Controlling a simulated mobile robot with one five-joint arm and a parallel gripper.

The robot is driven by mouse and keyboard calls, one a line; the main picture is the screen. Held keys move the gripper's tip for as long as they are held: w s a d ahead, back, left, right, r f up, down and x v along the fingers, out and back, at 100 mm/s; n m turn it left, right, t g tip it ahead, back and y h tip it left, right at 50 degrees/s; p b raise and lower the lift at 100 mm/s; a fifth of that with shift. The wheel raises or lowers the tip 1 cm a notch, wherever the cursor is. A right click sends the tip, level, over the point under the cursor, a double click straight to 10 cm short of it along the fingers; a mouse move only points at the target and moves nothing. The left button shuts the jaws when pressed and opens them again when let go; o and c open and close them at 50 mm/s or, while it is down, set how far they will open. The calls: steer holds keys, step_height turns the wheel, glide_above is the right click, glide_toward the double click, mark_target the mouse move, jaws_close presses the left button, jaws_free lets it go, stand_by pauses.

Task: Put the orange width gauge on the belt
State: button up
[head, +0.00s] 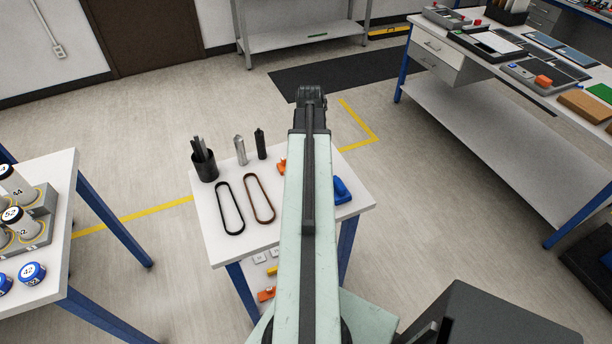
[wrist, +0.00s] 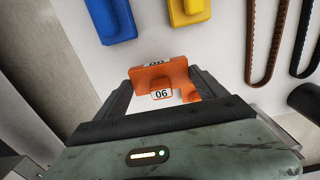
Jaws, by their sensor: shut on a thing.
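The orange width gauge (wrist: 160,75), with white number labels, sits between the two fingers of my gripper (wrist: 163,90) in the wrist view. The fingers are shut on it, above the white table top. In the head view my gripper (head: 311,95) is at the far end of my arm, and its fingertips are hidden. A bit of orange (head: 282,167) shows left of my arm there; I cannot tell whether it is the held gauge. A black belt loop (head: 219,207) and a brown belt loop (head: 250,198) lie flat on the small table (head: 215,255).
A blue gauge (wrist: 110,20) and a yellow gauge (wrist: 188,10) lie near the held gauge. A black cup of rods (head: 205,166) and two upright cylinders stand at the table's back left. Other workbenches stand left and right, with open floor between.

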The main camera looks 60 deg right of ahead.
steer(key=shift+f, duration=0.15)
step_height(320, 180, down, 4)
steer(key=b, duration=0.3)
steer(key=shift+b, duration=0.4)
steer(key=o, duration=1.5)
steer(key=shift+o, duration=0.2)
step_height(320, 180, up, 13)
steer(key=p, duration=1.2)
steer(key=shift+f+p, duration=0.1)
steer(key=shift+p, duration=0.3)
steer(key=shift+f, duration=0.15)
